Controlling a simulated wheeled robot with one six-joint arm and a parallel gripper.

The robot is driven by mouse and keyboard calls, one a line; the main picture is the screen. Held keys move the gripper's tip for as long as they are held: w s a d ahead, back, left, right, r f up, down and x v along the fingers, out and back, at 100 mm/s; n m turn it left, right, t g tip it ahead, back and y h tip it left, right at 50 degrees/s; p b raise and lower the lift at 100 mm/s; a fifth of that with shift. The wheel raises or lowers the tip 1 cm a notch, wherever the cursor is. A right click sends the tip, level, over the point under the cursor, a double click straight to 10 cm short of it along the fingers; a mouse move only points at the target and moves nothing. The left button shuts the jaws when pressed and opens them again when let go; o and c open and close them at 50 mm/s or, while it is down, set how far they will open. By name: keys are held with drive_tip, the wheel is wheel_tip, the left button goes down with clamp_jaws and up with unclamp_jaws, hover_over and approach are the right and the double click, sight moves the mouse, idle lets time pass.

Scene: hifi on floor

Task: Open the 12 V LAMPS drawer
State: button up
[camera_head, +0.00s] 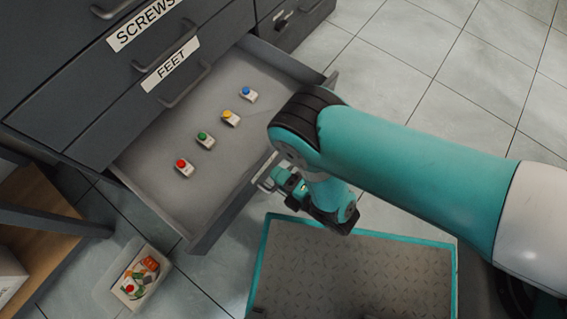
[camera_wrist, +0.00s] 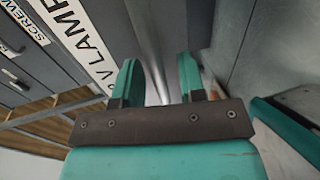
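The 12 V LAMPS drawer (camera_head: 225,235) is pulled well out of the grey cabinet in the head view. Four-colour small parts lie in it: red (camera_head: 184,167), green (camera_head: 204,141), yellow (camera_head: 230,118) and blue (camera_head: 248,94). Its label (camera_wrist: 78,38), partly cut off, shows in the wrist view. My gripper (camera_head: 276,180) is at the drawer's front, by the handle (camera_head: 266,176). In the wrist view its teal fingers (camera_wrist: 160,76) stand apart, with a pale bar in the gap. I cannot tell whether they touch the handle.
SCREWS (camera_head: 146,22) and FEET (camera_head: 170,64) drawers above are shut. A clear bin (camera_head: 133,275) of coloured parts sits on the floor at lower left. My teal-edged base is close in front of the drawer. Tiled floor (camera_head: 420,70) at upper right is clear.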

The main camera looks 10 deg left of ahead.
drive_tip(key=p+v, duration=1.7)
drive_tip(key=p, duration=0.2)
drive_tip(key=shift+d+p, duration=0.25)
drive_tip(key=shift+p, duration=0.05)
drive_tip(key=shift+s, duration=0.1)
